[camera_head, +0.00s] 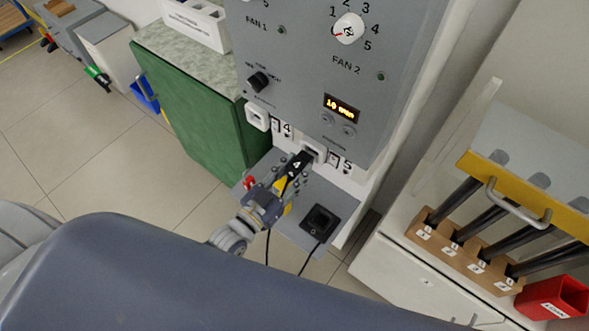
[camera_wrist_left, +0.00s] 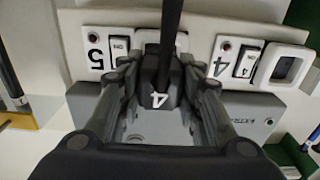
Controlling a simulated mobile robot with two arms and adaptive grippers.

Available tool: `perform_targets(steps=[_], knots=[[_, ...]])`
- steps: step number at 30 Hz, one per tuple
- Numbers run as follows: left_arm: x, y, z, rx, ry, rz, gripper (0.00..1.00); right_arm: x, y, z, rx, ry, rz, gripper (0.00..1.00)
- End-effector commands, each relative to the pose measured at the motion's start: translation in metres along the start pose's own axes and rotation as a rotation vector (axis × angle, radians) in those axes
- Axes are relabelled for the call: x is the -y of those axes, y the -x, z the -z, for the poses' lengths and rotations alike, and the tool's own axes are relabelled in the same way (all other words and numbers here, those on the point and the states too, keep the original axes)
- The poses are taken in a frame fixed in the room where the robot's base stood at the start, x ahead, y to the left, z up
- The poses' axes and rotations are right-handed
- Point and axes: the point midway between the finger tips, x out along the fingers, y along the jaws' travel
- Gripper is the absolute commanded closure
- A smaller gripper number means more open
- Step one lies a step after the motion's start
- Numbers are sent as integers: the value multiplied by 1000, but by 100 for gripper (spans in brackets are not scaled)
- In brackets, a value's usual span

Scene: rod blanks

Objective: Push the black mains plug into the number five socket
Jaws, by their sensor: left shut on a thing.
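My left gripper (camera_head: 288,178) is shut on a black mains plug (camera_head: 298,164) marked 4, just in front of the grey panel. In the left wrist view the plug (camera_wrist_left: 157,98) sits between the two fingers, and a dark cable (camera_wrist_left: 171,35) runs from it across the view. The white number five socket (camera_head: 313,149) is directly beyond the plug and partly hidden by it. I cannot tell whether the plug touches it. The 5 label with its switch (camera_wrist_left: 119,50) is beside it. My right gripper is not in view.
The number four socket (camera_head: 257,115) is empty, left of socket five. A second black plug-like block (camera_head: 320,221) with a cable rests on the grey shelf (camera_head: 287,231) below. A green cabinet (camera_head: 200,110) stands left. A rod rack (camera_head: 465,250) and red bin (camera_head: 552,299) are at right.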

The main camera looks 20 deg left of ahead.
Motion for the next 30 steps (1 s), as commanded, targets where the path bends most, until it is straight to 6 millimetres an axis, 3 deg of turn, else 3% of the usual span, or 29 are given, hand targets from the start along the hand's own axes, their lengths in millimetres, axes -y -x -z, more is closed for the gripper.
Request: perform_targets(steps=[30], knots=[[0,0,1,-1,0,0,96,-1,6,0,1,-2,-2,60]])
